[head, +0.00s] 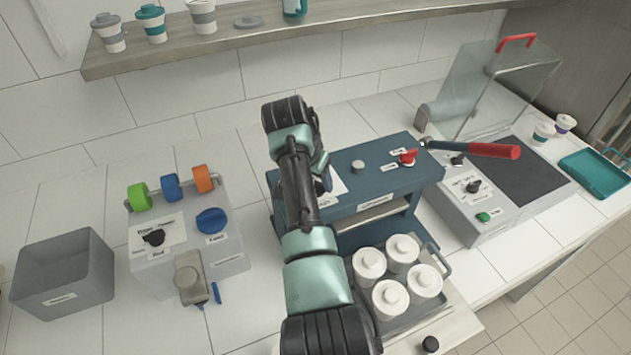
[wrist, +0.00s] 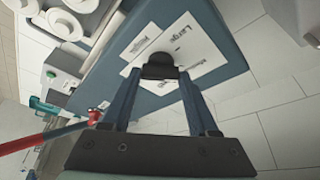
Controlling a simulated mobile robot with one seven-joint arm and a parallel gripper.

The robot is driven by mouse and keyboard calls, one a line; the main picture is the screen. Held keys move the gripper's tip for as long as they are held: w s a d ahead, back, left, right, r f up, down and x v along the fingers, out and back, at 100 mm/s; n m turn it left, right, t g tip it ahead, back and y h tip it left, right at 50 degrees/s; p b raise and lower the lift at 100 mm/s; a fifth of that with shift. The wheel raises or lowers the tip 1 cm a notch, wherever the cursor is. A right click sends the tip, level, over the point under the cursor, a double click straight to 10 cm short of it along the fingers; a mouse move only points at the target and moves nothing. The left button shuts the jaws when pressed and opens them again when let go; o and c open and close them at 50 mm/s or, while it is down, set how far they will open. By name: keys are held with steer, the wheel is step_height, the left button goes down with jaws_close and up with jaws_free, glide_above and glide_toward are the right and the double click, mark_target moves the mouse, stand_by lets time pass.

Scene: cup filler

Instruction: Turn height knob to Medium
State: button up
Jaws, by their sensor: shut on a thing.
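The black height knob (wrist: 160,66) sits on the blue machine's top, in the wrist view. White label cards (wrist: 182,48) lie around it; one reads "Large", the others are too small or turned to read surely. My gripper (wrist: 161,76) is shut on the knob, with a blue finger on each side of it. I cannot tell which label the knob points to. In the head view the blue machine (head: 385,185) stands in the middle. My arm covers the knob there, and only part of a white card (head: 335,188) shows beside it.
A red knob (head: 408,157) and a red-handled lever (head: 495,150) are at the machine's right. A tray of white lidded cups (head: 403,247) stands in front. A grey device with coloured rollers (head: 212,222) and a grey bin (head: 65,278) stand left. Cups stand on the shelf (head: 240,45) above.

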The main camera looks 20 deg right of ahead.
steer(key=shift+w+m+b, duration=0.1)
steer(key=shift+m+b, duration=0.3)
steer(key=shift+m, duration=0.4)
steer(key=shift+h, duration=0.3)
steer(key=o, duration=1.4)
steer(key=shift+r, duration=0.15)
steer(key=b+v, duration=0.3)
steer(key=v, duration=0.9)
steer(key=shift+r+b, duration=0.3)
steer(key=shift+r, duration=0.15)
